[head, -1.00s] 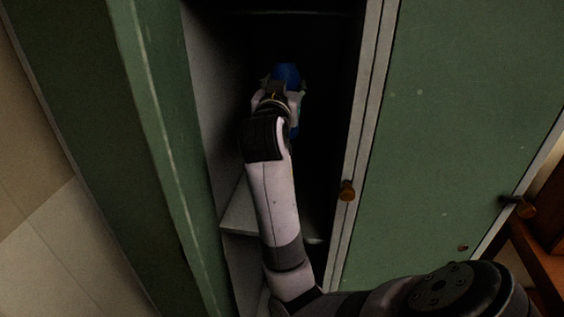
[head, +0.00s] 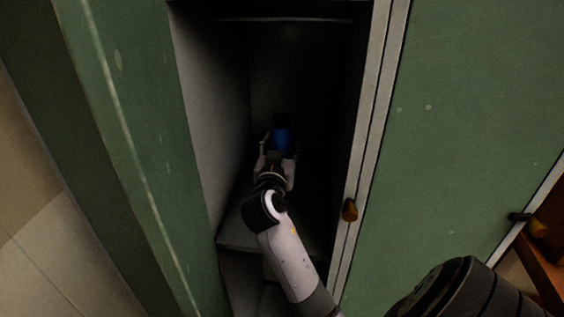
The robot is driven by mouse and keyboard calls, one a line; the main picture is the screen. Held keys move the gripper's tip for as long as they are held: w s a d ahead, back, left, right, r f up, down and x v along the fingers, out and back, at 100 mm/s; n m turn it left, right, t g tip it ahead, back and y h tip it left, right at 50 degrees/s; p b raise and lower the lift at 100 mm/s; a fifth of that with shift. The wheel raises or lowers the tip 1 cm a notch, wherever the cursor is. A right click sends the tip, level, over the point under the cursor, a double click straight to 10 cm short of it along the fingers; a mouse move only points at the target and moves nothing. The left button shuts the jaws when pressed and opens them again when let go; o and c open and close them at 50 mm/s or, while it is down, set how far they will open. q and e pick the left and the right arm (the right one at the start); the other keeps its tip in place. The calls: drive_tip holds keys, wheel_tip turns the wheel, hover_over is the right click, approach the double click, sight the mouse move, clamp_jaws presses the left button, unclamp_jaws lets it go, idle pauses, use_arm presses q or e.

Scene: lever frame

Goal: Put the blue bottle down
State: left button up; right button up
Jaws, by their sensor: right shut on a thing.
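The blue bottle (head: 282,139) is inside the dark open compartment of the green locker (head: 460,130). It has a dark top and looks roughly upright. My right gripper (head: 277,158) is shut on the bottle, with its fingers around the bottle's sides. The gripper and wrist hide the bottle's lower part, so I cannot tell whether its base touches the compartment's shelf (head: 235,236). My left gripper is not in view.
The locker's light side wall (head: 208,110) stands left of my arm. The door edge with an orange-brown knob (head: 349,209) stands to the right. A rail (head: 285,20) crosses the top of the compartment. A wooden piece (head: 540,262) is at the lower right.

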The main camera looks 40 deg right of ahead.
drive_tip(key=shift+f, duration=0.2)
wheel_tip(320, 180, down, 4)
drive_tip(key=shift+r, duration=0.25)
drive_tip(key=shift+f, duration=0.4)
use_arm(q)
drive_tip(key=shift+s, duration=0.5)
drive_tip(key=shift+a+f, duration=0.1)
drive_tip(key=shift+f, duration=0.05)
use_arm(e)
drive_tip(key=o, duration=1.5)
drive_tip(key=shift+f, duration=0.1)
drive_tip(key=shift+o, duration=0.2)
